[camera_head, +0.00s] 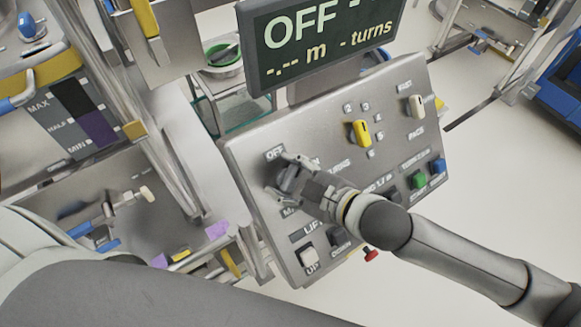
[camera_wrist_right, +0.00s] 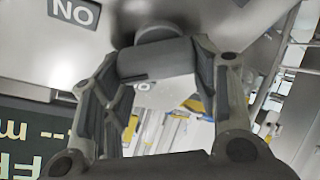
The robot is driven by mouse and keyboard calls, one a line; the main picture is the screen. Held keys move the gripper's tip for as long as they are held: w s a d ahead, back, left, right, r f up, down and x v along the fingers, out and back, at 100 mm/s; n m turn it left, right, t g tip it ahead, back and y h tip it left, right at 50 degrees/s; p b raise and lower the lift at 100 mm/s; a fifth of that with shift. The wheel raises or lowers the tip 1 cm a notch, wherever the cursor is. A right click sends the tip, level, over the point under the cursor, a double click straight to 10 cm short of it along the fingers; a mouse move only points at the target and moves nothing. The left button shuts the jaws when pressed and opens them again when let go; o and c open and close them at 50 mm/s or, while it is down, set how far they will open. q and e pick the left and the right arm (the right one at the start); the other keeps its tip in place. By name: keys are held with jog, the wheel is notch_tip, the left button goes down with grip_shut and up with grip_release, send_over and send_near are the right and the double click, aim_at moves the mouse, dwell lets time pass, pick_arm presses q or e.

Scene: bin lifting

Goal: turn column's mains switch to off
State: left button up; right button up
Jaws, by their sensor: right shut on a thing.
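The grey column panel (camera_head: 240,185) stands tilted in the middle of the head view. Its mains switch (camera_head: 287,181) is a dark grey knob at the panel's upper left, below the OFF label (camera_head: 275,153). My right gripper (camera_head: 293,174) is shut on this knob and hides much of it. In the right wrist view the knob (camera_wrist_right: 155,60) sits between the fingers, with the ON label (camera_wrist_right: 74,12) upside down beside it. The knob's exact pointing is hard to tell. The display (camera_head: 320,40) reads OFF, with dashes for metres and turns. My left gripper is not in view.
Metal rails and a MAX/MIN scale (camera_head: 70,115) stand at left. Open floor lies at right.

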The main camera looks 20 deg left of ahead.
jog(key=n+g+p, duration=0.1)
jog(key=n+p, duration=0.1)
jog(key=n, duration=0.1)
jog(key=shift+r, duration=0.2)
jog(key=n, duration=0.1)
jog(key=n+p, duration=0.1)
jog(key=n, duration=0.1)
jog(key=shift+s+f+g+h, duration=0.15)
jog(key=shift+g+h, duration=0.15)
jog(key=shift+g, duration=0.1)
jog(key=shift+s+f+n+p, duration=0.1)
jog(key=shift+n+p, duration=0.2)
jog(key=shift+n, duration=0.6)
jog(key=shift+s+f+n+g+h, duration=0.15)
jog(key=shift+n+g+h, duration=0.1)
jog(key=shift+n, duration=0.45)
jog(key=shift+f+n+g+h, duration=0.1)
jog(key=shift+n+g+h, duration=0.15)
jog(key=shift+n, duration=0.45)
jog(key=o, duration=1)
jog(key=v, duration=1.2)
